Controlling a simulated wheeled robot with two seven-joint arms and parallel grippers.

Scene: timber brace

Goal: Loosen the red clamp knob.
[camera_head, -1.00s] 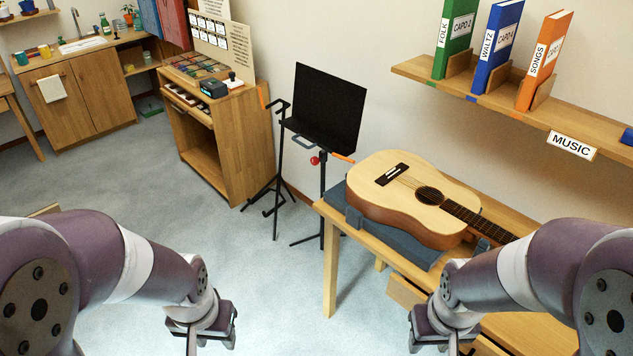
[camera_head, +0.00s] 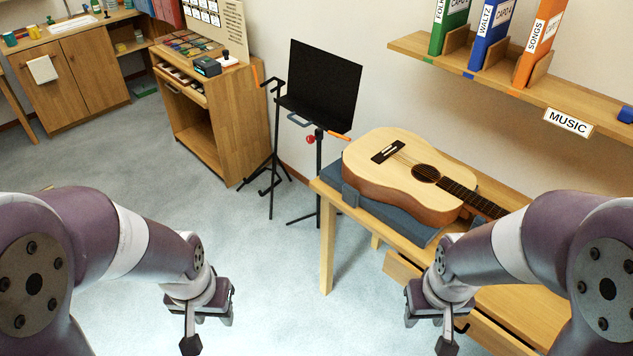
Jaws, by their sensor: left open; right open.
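The red clamp knob (camera_head: 311,139) is a small red ball on the post of the black music stand (camera_head: 318,90), just below its desk. My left gripper (camera_head: 205,335) hangs at the lower left over the floor, open and empty, well below and left of the knob in the picture. My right gripper (camera_head: 450,335) is at the lower right in front of the wooden table, open and empty, apart from the knob. Neither gripper touches the stand.
An acoustic guitar (camera_head: 393,172) lies on a grey padded support (camera_head: 375,208) on the wooden table (camera_head: 328,255), right of the stand. A second black stand (camera_head: 276,150) is close on the left. A wooden cabinet (camera_head: 213,130) stands behind. Carpet (camera_head: 245,265) is clear in front.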

